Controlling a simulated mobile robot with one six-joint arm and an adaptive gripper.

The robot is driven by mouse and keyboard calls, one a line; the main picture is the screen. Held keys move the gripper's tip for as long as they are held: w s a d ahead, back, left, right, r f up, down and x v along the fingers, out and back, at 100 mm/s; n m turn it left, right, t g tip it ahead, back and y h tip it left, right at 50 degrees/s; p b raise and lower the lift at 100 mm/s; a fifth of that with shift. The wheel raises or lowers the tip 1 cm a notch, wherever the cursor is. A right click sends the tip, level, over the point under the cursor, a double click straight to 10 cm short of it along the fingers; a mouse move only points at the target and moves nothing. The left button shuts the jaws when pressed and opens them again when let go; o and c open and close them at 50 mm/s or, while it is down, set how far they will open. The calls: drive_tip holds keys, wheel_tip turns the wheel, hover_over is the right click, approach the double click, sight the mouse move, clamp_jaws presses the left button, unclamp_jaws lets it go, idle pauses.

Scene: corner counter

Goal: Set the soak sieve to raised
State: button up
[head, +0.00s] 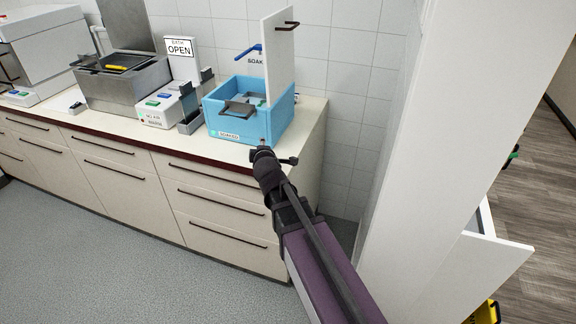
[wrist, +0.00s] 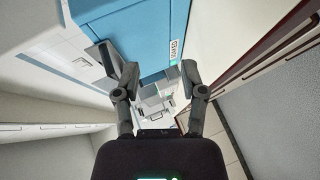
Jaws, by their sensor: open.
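The soak sieve (head: 257,99) is a grey piece inside an open-topped blue soak bath (head: 281,117) at the counter's right end. Its dark handle (head: 240,108) sticks out over the bath's front rim. The sieve looks low in the bath, but its exact height is hard to tell. My gripper (head: 272,156) is open and empty, in front of the bath's right part near the counter edge. In the wrist view my gripper (wrist: 160,76) has its fingers apart, with the blue bath wall (wrist: 130,38) beyond. A dark part beside the left finger may be the handle.
A white upright lid (head: 279,58) stands at the bath's right, near the tiled wall. A blue lever (head: 249,51) is behind the bath. A grey control unit (head: 162,112) and metal bath (head: 125,85) stand left. A white panel (head: 440,150) rises right of my arm.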

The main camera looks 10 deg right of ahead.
drive_tip(key=s+d+m+g+h+p, duration=0.5)
drive_tip(key=s+d+m+g+p, duration=0.1)
drive_tip(key=s+m+g+p, duration=0.4)
drive_tip(key=s+m+g, duration=0.1)
drive_tip(key=m+g, duration=0.1)
drive_tip(key=shift+s+d+f+g, duration=0.15)
drive_tip(key=shift+s+d+g, duration=0.05)
drive_tip(key=shift+d+g, duration=0.1)
idle(0.7)
drive_tip(key=shift+s, duration=0.1)
drive_tip(key=s+d+f+m+g+y, duration=0.1)
drive_tip(key=s+d+m+y, duration=0.1)
drive_tip(key=s, duration=0.4)
drive_tip(key=s+d+f+m+g+y, duration=0.1)
drive_tip(key=s+d+y, duration=0.1)
drive_tip(key=s, duration=0.4)
drive_tip(key=shift+s+f+m+y, duration=0.15)
drive_tip(key=shift+f+m+y, duration=0.05)
drive_tip(key=shift+m+y, duration=0.25)
drive_tip(key=shift+d, duration=0.1)
